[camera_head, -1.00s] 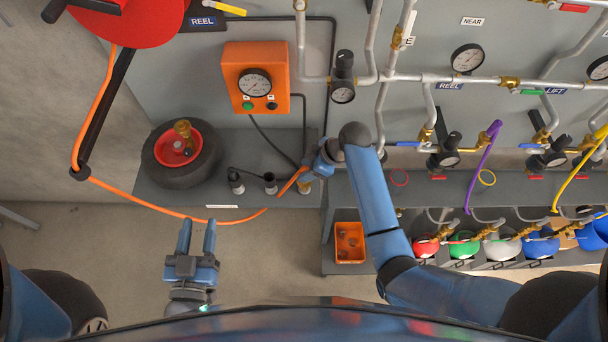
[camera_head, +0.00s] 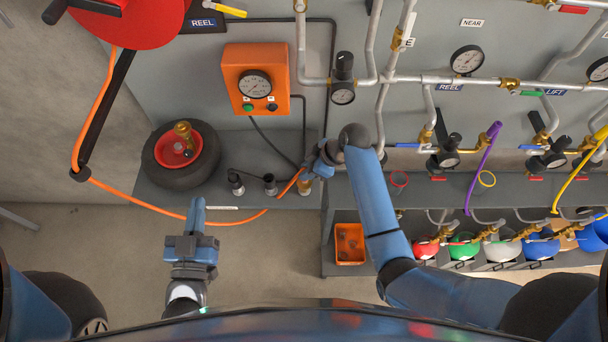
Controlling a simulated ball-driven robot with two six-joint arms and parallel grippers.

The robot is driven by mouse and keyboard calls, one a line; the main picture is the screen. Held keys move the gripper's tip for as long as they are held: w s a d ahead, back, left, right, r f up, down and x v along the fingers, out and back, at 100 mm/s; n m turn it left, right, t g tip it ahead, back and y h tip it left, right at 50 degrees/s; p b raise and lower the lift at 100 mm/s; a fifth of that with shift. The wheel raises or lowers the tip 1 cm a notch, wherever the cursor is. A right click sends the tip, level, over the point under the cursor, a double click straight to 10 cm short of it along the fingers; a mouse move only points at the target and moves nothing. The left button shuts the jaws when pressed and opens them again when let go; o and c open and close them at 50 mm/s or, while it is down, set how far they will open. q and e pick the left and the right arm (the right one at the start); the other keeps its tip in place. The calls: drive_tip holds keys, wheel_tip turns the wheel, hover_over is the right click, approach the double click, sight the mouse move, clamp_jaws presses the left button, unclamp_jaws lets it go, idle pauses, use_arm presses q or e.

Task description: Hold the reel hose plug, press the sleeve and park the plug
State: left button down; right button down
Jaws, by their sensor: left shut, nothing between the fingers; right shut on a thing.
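The orange reel hose (camera_head: 150,207) hangs from the red reel, sags across the front of the shelf and rises to my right gripper. My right gripper (camera_head: 306,180) is shut on the plug end of the hose at the shelf's right end. A small brass part (camera_head: 305,188) shows just below its fingers; the plug and any sleeve are mostly hidden by the gripper. My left gripper (camera_head: 197,208) is shut and empty, pointing up the picture, below the tyre and near the hose. It is turned edge-on, so one finger hides the other.
A tyre with a red hub (camera_head: 180,155) lies on the grey shelf (camera_head: 245,150). Two dark fittings (camera_head: 236,182) stand beside it. An orange gauge box (camera_head: 256,78) is on the wall. An orange bin (camera_head: 350,243) sits lower right. Floor between the arms is clear.

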use_arm(q)
drive_tip(key=w+d+f+m+g+h, duration=0.1)
drive_tip(key=w+f+g, duration=0.15)
drive_tip(key=w, duration=0.95)
drive_tip(key=w+d+f+m+g+h, duration=0.1)
drive_tip(key=w+f+g+h, duration=0.15)
drive_tip(key=w, duration=0.85)
drive_tip(key=w+d+f+m+g+h, duration=0.2)
drive_tip(key=d+f+m+g+h, duration=0.15)
drive_tip(key=d+m, duration=0.2)
drive_tip(key=s+d+f+m+g+h, duration=0.2)
drive_tip(key=s+d+f+m+g, duration=0.25)
drive_tip(key=s+m+g, duration=0.35)
drive_tip(key=shift+n, duration=0.35)
drive_tip(key=shift+s+a+f+x, duration=0.1)
drive_tip(key=shift+f+x, duration=0.05)
drive_tip(key=shift+x, duration=1.4)
drive_tip(key=shift+s+a+f+x, duration=0.1)
drive_tip(key=shift+a+x, duration=0.05)
drive_tip(key=shift+x, duration=1.45)
drive_tip(key=shift+s+a+f+x, duration=0.1)
drive_tip(key=shift+f+x, duration=0.05)
drive_tip(key=shift+x, duration=1.4)
